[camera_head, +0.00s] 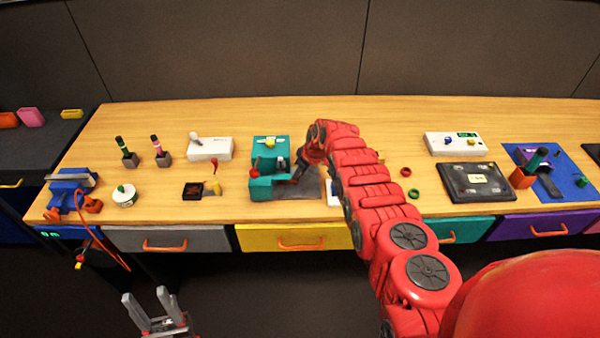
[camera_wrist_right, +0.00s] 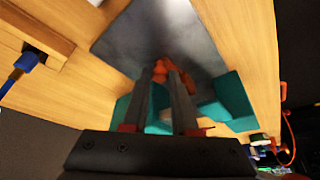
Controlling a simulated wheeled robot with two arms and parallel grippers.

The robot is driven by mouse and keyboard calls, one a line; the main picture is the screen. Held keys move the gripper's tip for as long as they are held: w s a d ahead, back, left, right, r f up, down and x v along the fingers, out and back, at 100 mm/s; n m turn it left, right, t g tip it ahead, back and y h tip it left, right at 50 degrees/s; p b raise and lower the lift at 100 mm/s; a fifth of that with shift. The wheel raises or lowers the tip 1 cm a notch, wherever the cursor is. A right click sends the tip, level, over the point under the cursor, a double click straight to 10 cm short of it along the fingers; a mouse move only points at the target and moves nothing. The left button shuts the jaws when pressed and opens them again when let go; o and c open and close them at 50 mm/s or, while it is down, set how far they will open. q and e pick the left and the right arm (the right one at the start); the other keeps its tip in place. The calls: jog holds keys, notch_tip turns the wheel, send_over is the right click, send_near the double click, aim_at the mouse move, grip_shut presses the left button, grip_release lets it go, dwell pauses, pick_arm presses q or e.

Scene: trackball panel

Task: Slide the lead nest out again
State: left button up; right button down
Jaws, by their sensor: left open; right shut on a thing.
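My right gripper (camera_head: 297,177) reaches down over the teal fixture (camera_head: 262,188) on the bench. In the right wrist view its fingertips (camera_wrist_right: 168,78) are close together on a small orange-red piece (camera_wrist_right: 162,68), above a dark grey plate (camera_wrist_right: 190,35). Teal blocks (camera_wrist_right: 236,92) of the fixture stand beside the fingers. I cannot tell for certain which part is the lead nest; the gripper and arm hide part of the fixture. My left gripper (camera_head: 158,312) is open and empty, low in front of the drawers and away from the fixture.
A small dark pad with a yellow part (camera_head: 192,190) lies left of the fixture, a white box (camera_head: 210,149) behind it. A black panel (camera_head: 475,182) and a blue mat (camera_head: 572,185) lie at right. Red and green rings (camera_head: 413,193) lie right of my arm. Drawers (camera_head: 290,238) line the front.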

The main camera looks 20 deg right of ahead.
aim_at(328, 181)
dwell(0.7)
jog(key=shift+d, duration=0.45)
jog(key=d, duration=0.2)
jog(key=s+d+b, duration=0.1)
jog(key=d, duration=0.1)
jog(key=s+d+b, duration=0.1)
jog(key=d, duration=0.2)
jog(key=shift+f, duration=0.15)
jog(key=shift+s+d+b, duration=0.25)
jog(key=shift+d+b, duration=0.1)
jog(key=shift+d, duration=0.25)
jog(key=c, duration=0.7)
grip_release()
jog(key=shift+d, duration=0.1)
jog(key=shift+r, duration=0.25)
